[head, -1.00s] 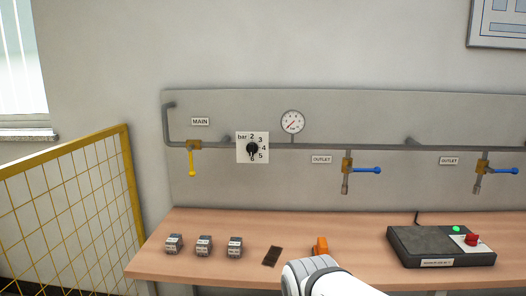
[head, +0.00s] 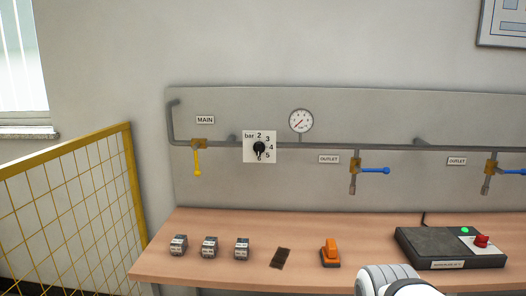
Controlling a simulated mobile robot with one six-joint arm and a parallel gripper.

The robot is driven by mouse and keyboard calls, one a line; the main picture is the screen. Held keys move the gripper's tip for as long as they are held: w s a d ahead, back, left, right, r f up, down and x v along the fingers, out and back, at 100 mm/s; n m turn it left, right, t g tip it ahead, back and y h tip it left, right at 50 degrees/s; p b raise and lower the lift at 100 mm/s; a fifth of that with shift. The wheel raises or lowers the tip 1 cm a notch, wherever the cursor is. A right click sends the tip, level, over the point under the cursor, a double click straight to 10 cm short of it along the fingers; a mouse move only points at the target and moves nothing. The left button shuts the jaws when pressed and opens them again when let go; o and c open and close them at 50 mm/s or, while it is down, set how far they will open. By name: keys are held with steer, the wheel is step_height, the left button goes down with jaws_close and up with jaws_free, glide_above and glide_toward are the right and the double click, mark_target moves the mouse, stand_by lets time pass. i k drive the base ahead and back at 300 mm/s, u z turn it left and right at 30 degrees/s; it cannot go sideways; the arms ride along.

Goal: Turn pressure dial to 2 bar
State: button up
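The pressure dial is a black knob (head: 260,149) on a white square plate (head: 249,154) marked "bar" with numbers from 2 to 6. It is mounted on the grey pipe panel. The knob's pointer looks turned downward, near the 6, but it is small and hard to read. A round pressure gauge (head: 301,122) with a red needle sits above the pipe, right of the dial. Its needle points to the lower left. My gripper is out of view; only a white part of my arm shows at the bottom edge, right of centre.
A yellow-handled MAIN valve (head: 198,158) hangs left of the dial. Blue-handled outlet valves (head: 373,170) stand to the right. The table (head: 215,222) holds several small grey blocks (head: 209,247), a dark plate (head: 281,258), an orange object (head: 330,252) and a control box (head: 450,248). A yellow fence (head: 70,210) stands left.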

mark_target(259, 147)
steer(key=u, duration=0.05)
steer(key=i, duration=1)
steer(key=z, duration=0.05)
